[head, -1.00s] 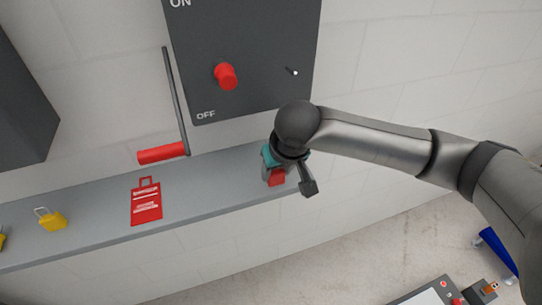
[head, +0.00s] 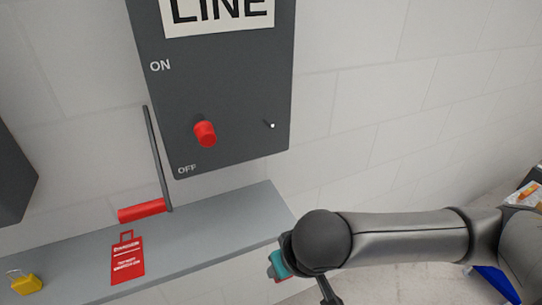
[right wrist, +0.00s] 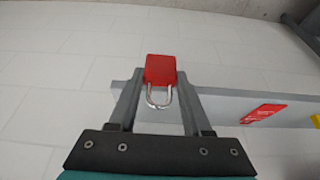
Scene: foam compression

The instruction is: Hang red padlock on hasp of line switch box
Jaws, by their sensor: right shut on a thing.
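The red padlock (right wrist: 160,70) is between the fingertips of my right gripper (right wrist: 160,82) in the right wrist view, with its silver shackle towards the palm. In the head view my right gripper (head: 281,264) is near the shelf's right end, below the box, and mostly hides the padlock. The dark grey line switch box (head: 235,95) is on the wall above. A small metal pin-like piece (head: 271,125) sticks out at its right side; I cannot tell whether it is the hasp. The red-handled lever (head: 142,210) points down at the box's left. My left gripper is not in view.
A grey shelf (head: 215,230) runs along the wall under the box. A red tag (head: 127,260) and a yellow padlock (head: 26,283) lie on it. Another dark box (head: 12,180) is at the left. The wall right of the switch box is clear.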

